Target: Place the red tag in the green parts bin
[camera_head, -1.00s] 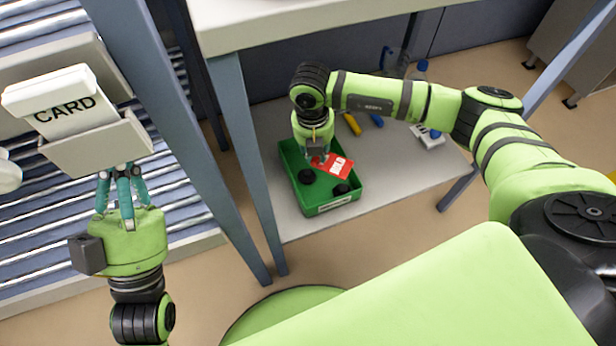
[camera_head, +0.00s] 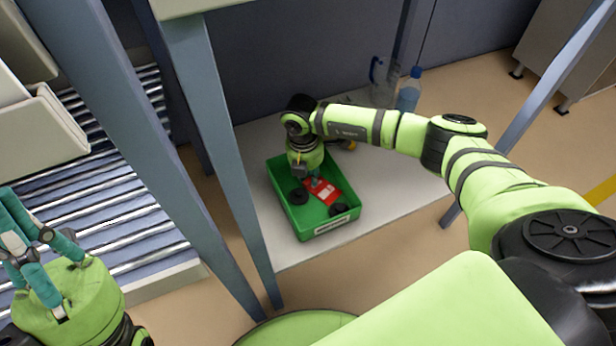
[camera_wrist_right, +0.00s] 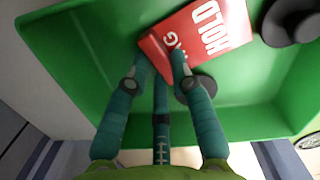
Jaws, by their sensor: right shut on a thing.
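The red tag (camera_head: 328,194), with white "HOLD" lettering in the right wrist view (camera_wrist_right: 212,32), is inside the green parts bin (camera_head: 289,212). My right gripper (camera_head: 311,179) reaches down into the bin and is shut on the tag's edge. In the right wrist view the fingertips (camera_wrist_right: 163,58) meet at the tag, with the bin's green floor and walls (camera_wrist_right: 80,50) around it. I cannot tell whether the tag touches the floor. My left gripper (camera_head: 14,232) is at the lower left, away from the bin, with its teal fingers apart and empty.
Black round parts (camera_head: 299,196) lie in the bin. The bin stands on a grey low shelf (camera_head: 400,195) between blue-grey table legs (camera_head: 215,130). Bottles (camera_head: 409,92) stand at the back. A roller conveyor (camera_head: 130,215) is on the left.

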